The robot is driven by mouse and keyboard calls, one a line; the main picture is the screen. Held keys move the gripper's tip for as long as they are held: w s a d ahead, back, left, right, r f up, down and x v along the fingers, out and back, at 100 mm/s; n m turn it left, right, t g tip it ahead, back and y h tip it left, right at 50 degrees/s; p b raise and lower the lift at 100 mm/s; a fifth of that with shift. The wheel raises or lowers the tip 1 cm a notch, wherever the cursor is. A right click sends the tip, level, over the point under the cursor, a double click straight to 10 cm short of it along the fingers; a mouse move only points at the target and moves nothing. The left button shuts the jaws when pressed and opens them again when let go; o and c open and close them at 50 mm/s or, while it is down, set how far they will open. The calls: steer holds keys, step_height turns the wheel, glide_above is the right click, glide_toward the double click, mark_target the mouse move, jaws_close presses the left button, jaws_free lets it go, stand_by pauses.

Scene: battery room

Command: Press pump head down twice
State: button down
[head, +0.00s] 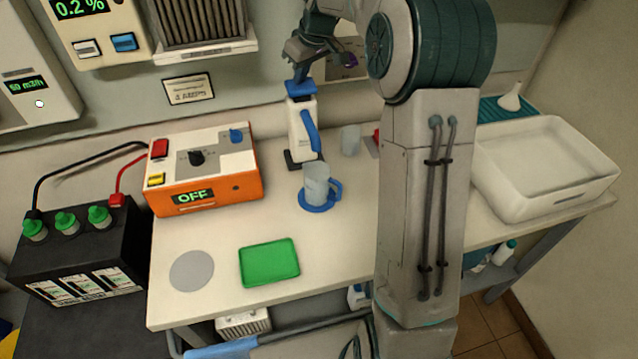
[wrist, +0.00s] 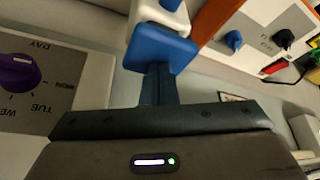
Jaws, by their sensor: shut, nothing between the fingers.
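A white pump bottle (head: 301,125) with a blue handle stands upright at the back of the bench. Its blue pump head (head: 299,89) is on top, and it also shows in the wrist view (wrist: 160,48). My gripper (head: 301,75) is shut and empty, pointing down right over the pump head. In the wrist view the closed fingers (wrist: 160,85) reach to the blue head. The fingertips look at or very close to its top; I cannot tell whether they touch.
A clear jug (head: 317,178) stands on a blue coaster in front of the bottle. An orange charger box (head: 220,190) is to the left, a green tray (head: 269,264) in front, and a white basin (head: 560,150) to the right. A purple dial (wrist: 18,74) shows beside the gripper.

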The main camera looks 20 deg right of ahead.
steer(key=shift+r+p, duration=1.25)
steer(key=shift+r, duration=0.65)
step_height(320, 180, up, 6)
steer(key=p, duration=0.4)
steer(key=shift+p, duration=0.3)
steer(key=s+a+m+h+b, duration=0.1)
steer(key=s+m+h+b, duration=0.15)
steer(key=s, duration=1.75)
steer(key=s+f+m, duration=0.1)
steer(key=s+f, duration=0.3)
steer(key=s, duration=0.4)
steer(key=s+f+m, duration=0.2)
steer(key=s+f, duration=0.2)
steer(key=s, duration=0.4)
steer(key=shift+s+d+b, duration=0.3)
steer(key=shift+s+d, duration=0.1)
